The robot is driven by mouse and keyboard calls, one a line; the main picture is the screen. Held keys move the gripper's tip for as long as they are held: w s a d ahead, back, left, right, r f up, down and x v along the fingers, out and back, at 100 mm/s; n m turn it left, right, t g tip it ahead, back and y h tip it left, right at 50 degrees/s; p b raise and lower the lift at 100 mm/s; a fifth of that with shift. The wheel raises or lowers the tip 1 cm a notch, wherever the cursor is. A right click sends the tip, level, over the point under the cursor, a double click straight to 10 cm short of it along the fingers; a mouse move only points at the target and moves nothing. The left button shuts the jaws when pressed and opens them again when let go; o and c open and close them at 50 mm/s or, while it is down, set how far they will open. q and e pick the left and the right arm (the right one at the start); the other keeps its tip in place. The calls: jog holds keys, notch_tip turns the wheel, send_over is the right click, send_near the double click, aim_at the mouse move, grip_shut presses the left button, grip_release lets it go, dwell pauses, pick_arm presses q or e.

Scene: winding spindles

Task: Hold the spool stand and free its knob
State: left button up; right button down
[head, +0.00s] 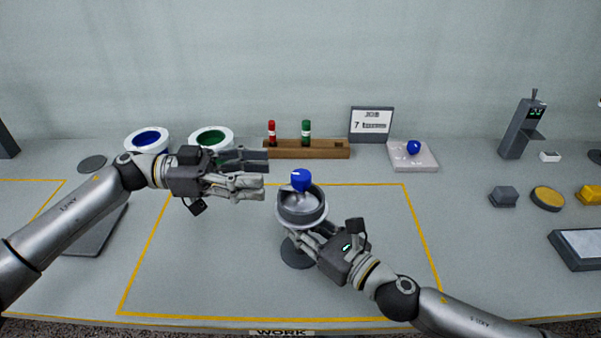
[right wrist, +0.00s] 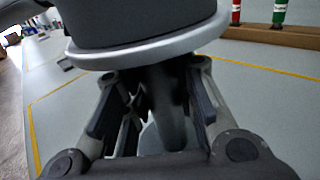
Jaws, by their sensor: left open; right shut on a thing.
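The spool stand (head: 302,213) stands in the yellow-outlined work area, with a grey cup-like top and a dark round base. Its blue knob (head: 301,179) sits on top. My right gripper (head: 311,236) is shut on the stand's post below the top. In the right wrist view the dark post (right wrist: 168,105) shows between the fingers, under the wide metal rim (right wrist: 150,52). My left gripper (head: 266,172) is open and empty, left of the knob and apart from it.
A wooden rack (head: 330,150) with a red and a green spindle stands behind. Two white spools, blue-centred (head: 134,150) and green-centred (head: 225,134), stand at the back left. A pale tray (head: 428,163) with a blue piece lies at the back right. The work area's right part is clear.

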aim_at(300, 174)
pick_arm(q)
jog(key=d, duration=0.8)
jog(key=shift+s+d, duration=0.1)
jog(key=shift+d, duration=0.15)
jog(key=c, duration=1)
jog(key=shift+c, duration=0.2)
